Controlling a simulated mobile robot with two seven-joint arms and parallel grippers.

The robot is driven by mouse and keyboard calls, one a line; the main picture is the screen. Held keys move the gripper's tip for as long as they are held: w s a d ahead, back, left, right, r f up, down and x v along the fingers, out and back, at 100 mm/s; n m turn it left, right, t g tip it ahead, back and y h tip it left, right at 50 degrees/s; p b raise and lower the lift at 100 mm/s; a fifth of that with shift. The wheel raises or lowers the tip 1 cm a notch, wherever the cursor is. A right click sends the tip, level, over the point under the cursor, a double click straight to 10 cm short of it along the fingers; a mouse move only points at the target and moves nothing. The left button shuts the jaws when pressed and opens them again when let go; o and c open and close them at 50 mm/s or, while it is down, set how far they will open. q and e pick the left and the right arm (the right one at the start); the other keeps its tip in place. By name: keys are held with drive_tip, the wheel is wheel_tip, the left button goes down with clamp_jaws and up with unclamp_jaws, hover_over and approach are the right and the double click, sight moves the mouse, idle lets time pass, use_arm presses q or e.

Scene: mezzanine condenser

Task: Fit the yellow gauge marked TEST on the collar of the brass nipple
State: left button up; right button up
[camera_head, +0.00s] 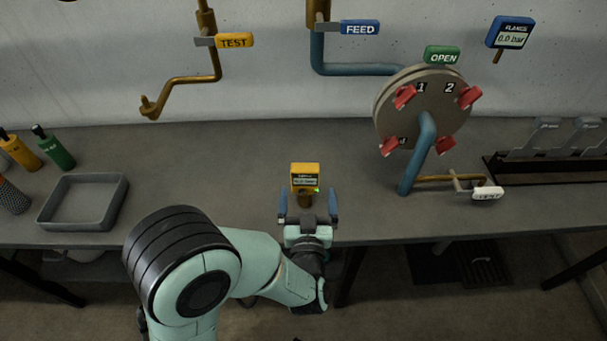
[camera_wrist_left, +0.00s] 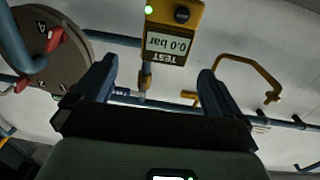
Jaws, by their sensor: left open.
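The yellow gauge (camera_head: 305,174) is upright over the front of the bench, its brass stem down. The left wrist view shows it inverted, reading TEST and 0.0 bar (camera_wrist_left: 170,46). My left gripper (camera_head: 307,205) is open. Its two blue fingers are on either side of the gauge's stem, with gaps visible; it also shows in the left wrist view (camera_wrist_left: 150,85). The brass nipple (camera_head: 150,108) is the end of the bent brass pipe under the yellow TEST tag, left of and behind the gauge. The pipe also shows in the left wrist view (camera_wrist_left: 250,68). My right gripper is not in view.
A grey tray (camera_head: 82,202) and several bottles (camera_head: 52,148) are at the left. A round flange plate (camera_head: 420,108) with red clamps and a blue pipe (camera_head: 418,160) stands right of the gauge. A blue FLANGE gauge (camera_head: 510,34) is higher right. The mid-left bench is clear.

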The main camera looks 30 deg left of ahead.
sight(305, 166)
use_arm(q)
drive_tip(key=shift+p+x, duration=1)
drive_tip(key=shift+p, duration=1.35)
drive_tip(key=shift+w+a+f, duration=0.15)
drive_tip(key=shift+w+a, duration=0.1)
drive_tip(key=shift+w, duration=0.2)
drive_tip(key=shift+w+a+f, duration=0.1)
drive_tip(key=shift+w+a, duration=0.15)
drive_tip(key=shift+w, duration=0.2)
drive_tip(key=shift+w+a, duration=0.3)
drive_tip(key=p+x, duration=0.1)
drive_tip(key=x, duration=0.4)
drive_tip(key=shift+a+f, duration=0.1)
drive_tip(key=shift+a, duration=0.15)
drive_tip(key=shift+c, duration=0.3)
drive_tip(key=c, duration=1)
drive_tip(key=shift+c, duration=0.9)
